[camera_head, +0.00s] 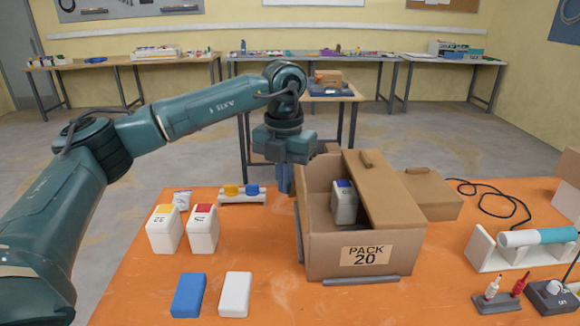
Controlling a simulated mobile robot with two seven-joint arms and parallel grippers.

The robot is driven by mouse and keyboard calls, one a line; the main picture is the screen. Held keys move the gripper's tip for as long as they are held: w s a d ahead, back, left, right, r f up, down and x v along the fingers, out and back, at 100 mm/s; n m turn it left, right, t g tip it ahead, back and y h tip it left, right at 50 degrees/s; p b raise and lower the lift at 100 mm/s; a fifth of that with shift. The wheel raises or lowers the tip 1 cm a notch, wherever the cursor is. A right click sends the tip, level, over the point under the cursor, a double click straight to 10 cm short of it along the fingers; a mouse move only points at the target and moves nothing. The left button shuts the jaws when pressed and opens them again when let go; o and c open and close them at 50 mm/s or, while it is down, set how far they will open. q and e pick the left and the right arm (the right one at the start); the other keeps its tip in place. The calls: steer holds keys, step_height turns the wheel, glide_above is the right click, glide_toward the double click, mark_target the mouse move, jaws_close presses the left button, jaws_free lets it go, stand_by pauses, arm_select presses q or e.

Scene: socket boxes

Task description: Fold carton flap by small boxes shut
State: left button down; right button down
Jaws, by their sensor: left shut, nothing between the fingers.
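The open carton (321,256), labelled PACK 20, stands on the orange table. A cardboard flap (385,198) with a small brown tab covers the right part of its top. The left part is open and shows a white bottle with a blue cap (344,204) inside. A blue small box (188,295) and a white small box (235,294) lie on the table left of the carton. My left gripper (285,188) points down, shut and empty, at the carton's back left corner; I cannot tell whether it touches. My right gripper is out of view.
Two white bottles, yellow-capped (163,230) and red-capped (202,229), stand left of the carton, before a small rack (243,197). Grey rails edge the carton. A white stand (487,250) and a cable occupy the right.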

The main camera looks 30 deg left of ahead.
arm_select(q)
steer(key=w+d+p, duration=0.1)
steer(key=w+d, duration=0.3)
steer(key=d, duration=0.2)
steer(key=shift+p, duration=0.35)
steer(key=shift+s+d+r, duration=0.1)
steer(key=shift+r, duration=0.1)
step_height(320, 180, up, 9)
steer(key=p, duration=0.3)
stand_by(0.3)
steer(key=shift+f, duration=0.15)
